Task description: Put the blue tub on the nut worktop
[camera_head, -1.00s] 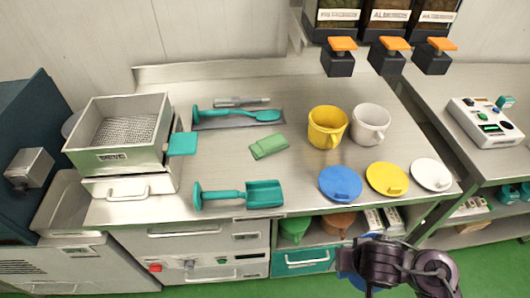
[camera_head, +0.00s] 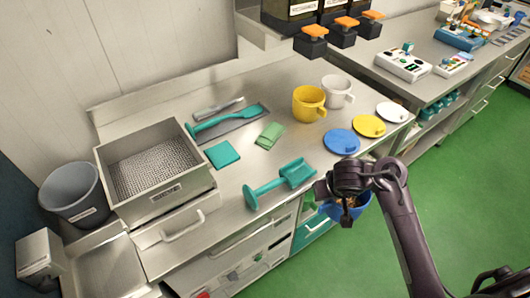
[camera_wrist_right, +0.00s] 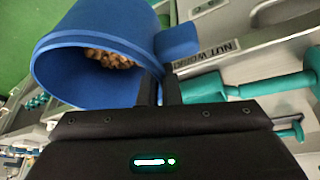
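The blue tub (camera_head: 362,207) is in my right gripper (camera_head: 345,198), in front of the worktop's front edge. In the right wrist view the tub (camera_wrist_right: 85,62) is large and tilted in the picture, with brown nut pieces inside. The dark fingers (camera_wrist_right: 160,90) are closed at its rim and handle side; the exact contact is partly hidden. The steel nut worktop (camera_head: 225,200) lies to the left of the tub; its edge label, partly readable as "NUT W", shows in the wrist view (camera_wrist_right: 207,54). My left gripper is out of view.
On the worktop are a sieve box (camera_head: 150,175), a teal scoop (camera_head: 280,182), a green cloth (camera_head: 270,135), yellow (camera_head: 308,103) and white (camera_head: 337,91) tubs, and blue (camera_head: 341,142), yellow (camera_head: 370,126) and white (camera_head: 392,112) lids. Dispensers (camera_head: 342,35) hang behind. Green floor is clear at right.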

